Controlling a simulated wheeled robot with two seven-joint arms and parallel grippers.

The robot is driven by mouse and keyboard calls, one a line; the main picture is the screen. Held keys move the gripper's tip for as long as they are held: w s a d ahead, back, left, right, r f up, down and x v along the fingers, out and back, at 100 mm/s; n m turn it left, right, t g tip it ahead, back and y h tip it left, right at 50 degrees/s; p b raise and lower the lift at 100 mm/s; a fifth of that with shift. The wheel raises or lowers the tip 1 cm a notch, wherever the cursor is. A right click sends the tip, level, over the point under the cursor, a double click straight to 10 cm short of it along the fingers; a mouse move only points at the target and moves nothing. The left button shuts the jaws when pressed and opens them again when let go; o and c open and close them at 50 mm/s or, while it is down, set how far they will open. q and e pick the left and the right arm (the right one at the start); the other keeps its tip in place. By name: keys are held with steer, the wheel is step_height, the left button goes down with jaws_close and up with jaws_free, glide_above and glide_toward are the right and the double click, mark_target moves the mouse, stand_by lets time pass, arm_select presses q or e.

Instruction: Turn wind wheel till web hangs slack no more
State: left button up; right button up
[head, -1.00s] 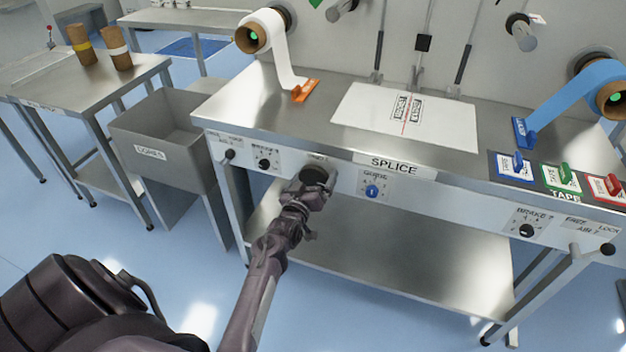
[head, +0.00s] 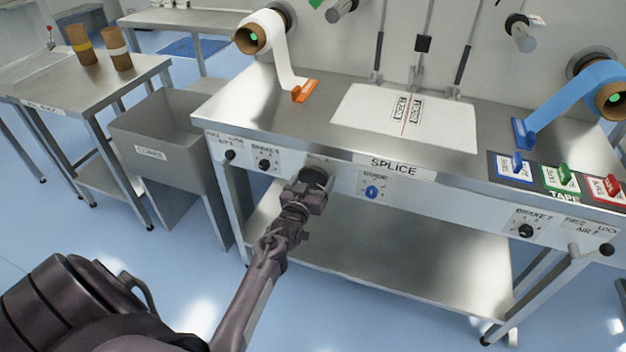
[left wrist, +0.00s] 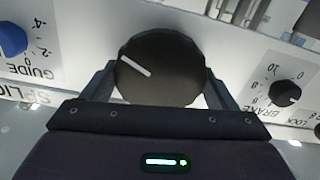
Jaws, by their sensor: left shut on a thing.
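The wind wheel (head: 316,177) is a black round knob on the front panel, left of the blue guide knob (head: 372,192). My left gripper (head: 312,186) is shut on it. In the left wrist view the wheel (left wrist: 165,82) sits between the two fingers (left wrist: 160,85), its white pointer line slanting. The white web (head: 288,55) runs from the roll (head: 251,38) at the upper left down to an orange clamp (head: 305,91) on the bench. A blue web (head: 572,98) runs from a roll at the right to a blue clamp (head: 524,132). My right gripper is out of view.
A left brake knob (head: 264,165) and a right brake knob (head: 526,231) sit on the same panel. A grey bin (head: 160,150) and a steel table (head: 130,75) with brown cores stand at the left. A white splice sheet (head: 360,110) lies on the bench.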

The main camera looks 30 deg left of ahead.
arm_select(q)
steer(key=m, duration=0.4)
steer(key=shift+m, duration=0.4)
steer(key=m+p, duration=0.1)
steer(key=m, duration=0.2)
steer(key=shift+d+m, duration=0.1)
steer(key=shift+m, duration=0.2)
steer(key=m, duration=0.4)
steer(key=shift+f, duration=0.1)
steer(key=shift+m+p, duration=0.45)
steer(key=shift+m, duration=1.55)
steer(key=o, duration=0.9)
steer(key=shift+o, duration=0.2)
steer(key=v, duration=0.7)
steer(key=shift+s+d, duration=0.15)
steer(key=shift+s, duration=0.2)
